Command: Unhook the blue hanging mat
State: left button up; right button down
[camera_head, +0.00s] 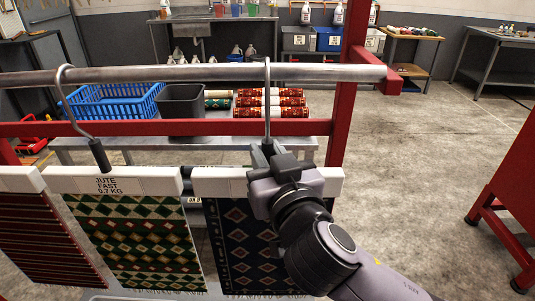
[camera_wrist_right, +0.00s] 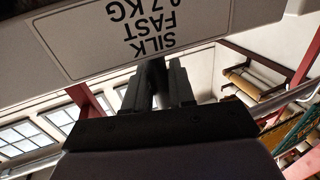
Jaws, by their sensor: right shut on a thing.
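The blue hanging mat (camera_head: 235,245) is dark blue with a diamond pattern. It hangs from a white hanger bar (camera_head: 215,183), whose upside-down label (camera_wrist_right: 150,35) reads SILK FAST 0.7 KG in the right wrist view. A grey hook (camera_head: 267,100) rises from this bar and loops over the metal rail (camera_head: 200,73). My right gripper (camera_head: 264,155) is shut at the hook's lower end, just above the bar. The gripper hides the hook's grip and part of the label. In the wrist view its fingers (camera_wrist_right: 160,85) are close together under the bar's label. My left gripper is not in view.
A green patterned mat (camera_head: 135,240) hangs close on the left from its own hook (camera_head: 75,105), with a red striped mat (camera_head: 45,240) beyond. Behind the rail, a table holds a blue basket (camera_head: 115,101), a grey bin (camera_head: 181,101) and rolled rugs (camera_head: 272,101).

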aim_at(268, 135)
jog(key=shift+r, duration=0.25)
dwell(0.4)
jog(key=shift+r+p, duration=1.95)
jog(key=shift+r, duration=0.15)
